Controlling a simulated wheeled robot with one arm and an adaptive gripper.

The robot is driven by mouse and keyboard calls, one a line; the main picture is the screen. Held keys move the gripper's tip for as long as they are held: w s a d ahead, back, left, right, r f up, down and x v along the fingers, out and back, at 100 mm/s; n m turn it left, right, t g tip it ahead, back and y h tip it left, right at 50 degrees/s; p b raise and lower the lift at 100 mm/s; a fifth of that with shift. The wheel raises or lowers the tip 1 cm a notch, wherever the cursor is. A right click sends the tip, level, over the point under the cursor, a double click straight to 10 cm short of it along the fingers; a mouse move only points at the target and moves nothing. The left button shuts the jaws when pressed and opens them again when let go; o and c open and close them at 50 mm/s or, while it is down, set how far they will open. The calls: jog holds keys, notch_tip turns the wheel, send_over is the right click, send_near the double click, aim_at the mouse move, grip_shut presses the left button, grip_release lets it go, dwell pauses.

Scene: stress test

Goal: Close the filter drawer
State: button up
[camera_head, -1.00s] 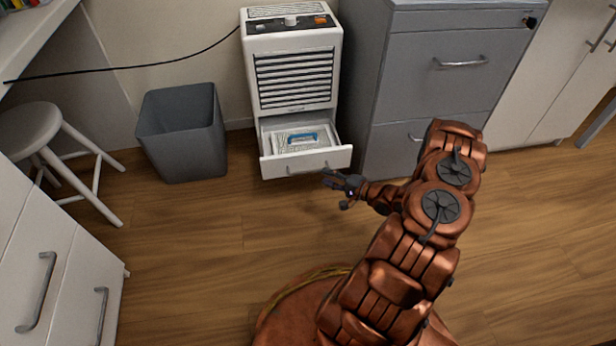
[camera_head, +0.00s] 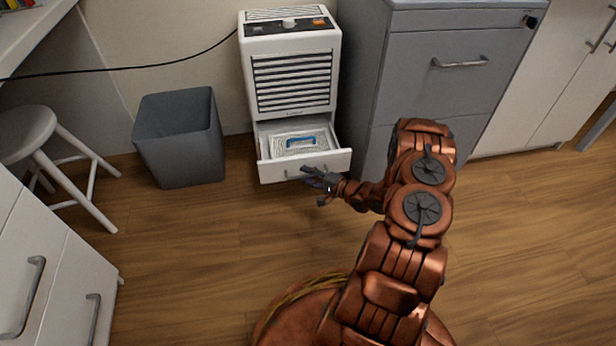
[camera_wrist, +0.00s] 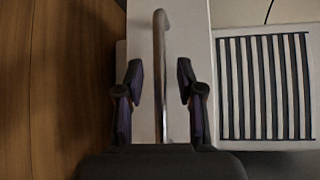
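The filter drawer (camera_head: 335,163) is pulled out at the bottom of the white air unit (camera_head: 290,40). Inside it lies a pale filter with a blue handle (camera_head: 300,142). My gripper (camera_head: 314,181) is low in front of the drawer front, partly covering its lower edge. In the wrist view, the drawer front (camera_wrist: 198,45) runs up the picture, with its metal bar handle (camera_wrist: 161,60) between my open fingers (camera_wrist: 159,82). I cannot tell whether the fingers touch the handle or the front.
A grey cabinet (camera_head: 440,90) stands close on the drawer's right. A grey bin (camera_head: 180,145) stands to the left, with a stool (camera_head: 30,130) farther left. A black cable (camera_head: 130,68) runs along the wall. The wooden floor in front is clear.

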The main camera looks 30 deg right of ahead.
grip_shut()
dwell(0.7)
